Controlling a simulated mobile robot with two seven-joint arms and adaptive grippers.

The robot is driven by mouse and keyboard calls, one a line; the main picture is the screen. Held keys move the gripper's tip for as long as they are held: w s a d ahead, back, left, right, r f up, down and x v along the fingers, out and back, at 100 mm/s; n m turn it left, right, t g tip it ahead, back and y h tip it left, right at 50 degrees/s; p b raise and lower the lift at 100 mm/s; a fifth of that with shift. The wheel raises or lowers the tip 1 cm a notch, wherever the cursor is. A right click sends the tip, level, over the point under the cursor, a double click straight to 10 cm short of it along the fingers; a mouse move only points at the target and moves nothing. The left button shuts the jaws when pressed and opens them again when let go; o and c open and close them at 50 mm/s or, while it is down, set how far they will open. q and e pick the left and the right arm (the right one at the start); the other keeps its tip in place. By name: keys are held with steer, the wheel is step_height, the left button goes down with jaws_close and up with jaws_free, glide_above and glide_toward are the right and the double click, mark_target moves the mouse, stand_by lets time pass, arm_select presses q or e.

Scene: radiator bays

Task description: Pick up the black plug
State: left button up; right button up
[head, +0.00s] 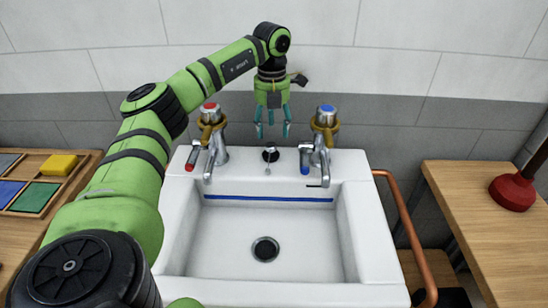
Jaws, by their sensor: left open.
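The black plug (270,154) appears as a small dark round thing on the back ledge of the white sink (365,225), between the two taps. A small pale metal piece shows just in front of it. My left gripper (272,132) hangs fingers down above the plug, apart from it. Its teal fingers are open with nothing between them. The dark drain (265,250) is in the basin floor. My right gripper is not in view.
A red-topped tap (210,140) stands left of my gripper and a blue-topped tap (325,140) right, both close. A copper pipe (408,230) runs along the sink's right side. A wooden tray (55,172) is at left; a red plunger (512,192) is on the right bench.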

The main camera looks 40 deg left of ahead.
mark_target(271, 145)
arm_select(q)
steer(key=f, duration=0.4)
steer(key=f+p, duration=0.1)
steer(key=f, duration=0.2)
steer(key=shift+s+a, duration=0.1)
steer(key=shift+s, duration=0.15)
jaws_close()
